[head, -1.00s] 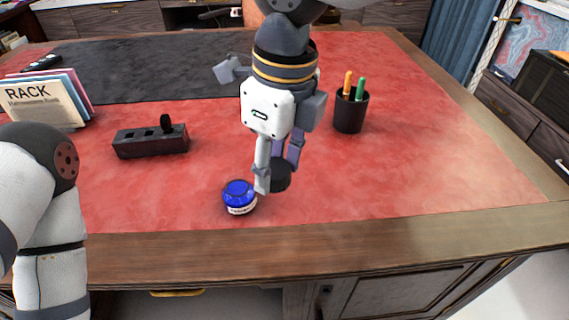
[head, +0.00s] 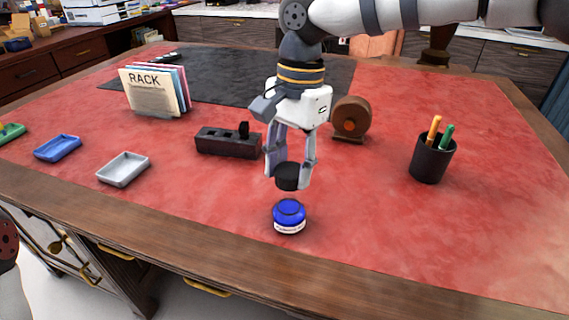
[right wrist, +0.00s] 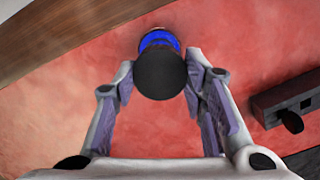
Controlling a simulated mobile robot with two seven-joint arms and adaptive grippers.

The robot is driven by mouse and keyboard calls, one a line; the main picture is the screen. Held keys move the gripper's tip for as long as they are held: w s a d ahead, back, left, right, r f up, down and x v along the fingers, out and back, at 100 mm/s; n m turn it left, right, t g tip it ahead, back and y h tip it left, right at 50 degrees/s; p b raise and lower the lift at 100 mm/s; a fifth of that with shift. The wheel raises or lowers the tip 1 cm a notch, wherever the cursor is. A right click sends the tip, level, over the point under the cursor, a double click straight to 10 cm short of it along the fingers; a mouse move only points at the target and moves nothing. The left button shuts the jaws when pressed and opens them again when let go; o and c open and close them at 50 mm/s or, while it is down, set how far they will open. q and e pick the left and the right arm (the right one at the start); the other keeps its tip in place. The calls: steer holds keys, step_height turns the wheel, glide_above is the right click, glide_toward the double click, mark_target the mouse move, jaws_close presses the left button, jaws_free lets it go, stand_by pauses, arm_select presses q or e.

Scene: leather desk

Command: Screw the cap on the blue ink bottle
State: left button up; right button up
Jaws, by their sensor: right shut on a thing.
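The blue ink bottle (head: 289,217) stands upright and open on the red desk top, near the front edge. My right gripper (head: 291,180) points down and is shut on the round black cap (head: 288,170). In the head view the cap is above the bottle in the picture, with a small gap between them. In the right wrist view the cap (right wrist: 160,76) sits between the fingers (right wrist: 160,66) and covers part of the bottle (right wrist: 158,40). My left gripper is out of view.
A dark block with slots (head: 226,142) stands left of the right gripper, and a brown round dispenser (head: 351,117) behind it. A pen cup (head: 432,161) is at right. White (head: 123,169) and blue (head: 57,148) trays lie at left. The desk around the bottle is clear.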

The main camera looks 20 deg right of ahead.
mark_target(290, 190)
steer(key=shift+f+b, duration=0.65)
steer(key=shift+f, duration=1.35)
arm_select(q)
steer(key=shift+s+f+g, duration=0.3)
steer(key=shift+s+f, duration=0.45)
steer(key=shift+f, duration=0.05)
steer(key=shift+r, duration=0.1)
arm_select(e)
steer(key=shift+f, duration=0.3)
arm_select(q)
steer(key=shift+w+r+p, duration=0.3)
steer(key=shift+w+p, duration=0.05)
arm_select(e)
steer(key=shift+r, duration=0.4)
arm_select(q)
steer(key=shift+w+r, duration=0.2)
arm_select(e)
steer(key=shift+f, duration=0.8)
steer(key=o, duration=0.9)
